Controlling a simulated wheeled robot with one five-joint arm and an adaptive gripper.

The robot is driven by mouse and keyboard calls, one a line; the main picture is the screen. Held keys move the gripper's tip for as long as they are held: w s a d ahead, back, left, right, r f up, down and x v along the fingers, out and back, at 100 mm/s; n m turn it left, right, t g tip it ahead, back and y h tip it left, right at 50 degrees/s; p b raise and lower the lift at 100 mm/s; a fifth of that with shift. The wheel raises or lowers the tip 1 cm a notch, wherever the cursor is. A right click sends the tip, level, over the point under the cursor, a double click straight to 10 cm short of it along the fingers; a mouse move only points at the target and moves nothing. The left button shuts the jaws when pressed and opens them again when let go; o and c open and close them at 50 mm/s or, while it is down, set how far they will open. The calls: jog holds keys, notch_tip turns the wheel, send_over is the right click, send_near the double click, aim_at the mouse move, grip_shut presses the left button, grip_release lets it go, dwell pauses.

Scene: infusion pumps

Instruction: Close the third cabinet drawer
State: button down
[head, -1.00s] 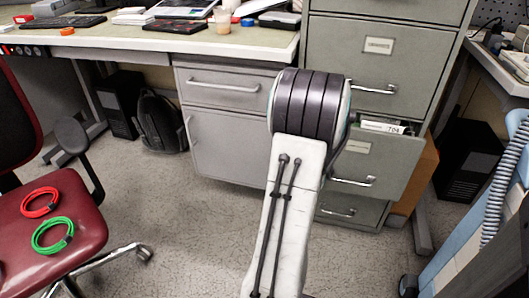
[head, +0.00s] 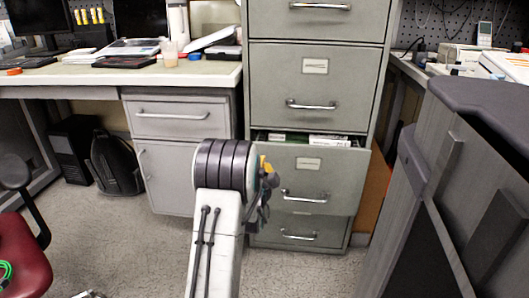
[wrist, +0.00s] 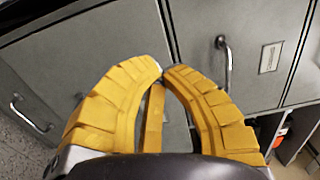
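The grey filing cabinet (head: 316,85) stands right of centre in the head view. Its third drawer (head: 335,185) is pulled out, with its label and metal handle facing me. White and green-edged files show inside its open top. My gripper (head: 265,168) is in front of the drawer's left part, largely hidden behind my arm. In the wrist view its yellow fingers (wrist: 163,74) curve together and their tips meet or nearly meet, with nothing visible between them. A handle (wrist: 223,60) and a label (wrist: 270,57) on a grey drawer front lie just beyond. Contact cannot be judged.
A desk with a grey drawer unit (head: 180,115) adjoins the cabinet on the left. A red chair (head: 22,262) is at lower left. A large grey and black unit (head: 425,190) stands close on the right. Floor is clear at lower left of centre.

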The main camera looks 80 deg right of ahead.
aim_at(267, 146)
jog(key=shift+w+d+b, duration=0.2)
jog(key=shift+d+b, duration=0.35)
jog(key=shift+d, duration=1.7)
jog(key=shift+w+d+b, duration=0.15)
jog(key=shift+d+b, duration=0.35)
jog(key=shift+d, duration=1.75)
jog(key=shift+d, duration=0.15)
jog(key=shift+d, duration=0.7)
jog(key=shift+w+d+p, duration=0.15)
jog(key=shift+d+p, duration=0.15)
jog(key=shift+d, duration=1.15)
jog(key=shift+w+d+p, duration=0.15)
jog(key=shift+d+p, duration=0.15)
jog(key=shift+d, duration=1.1)
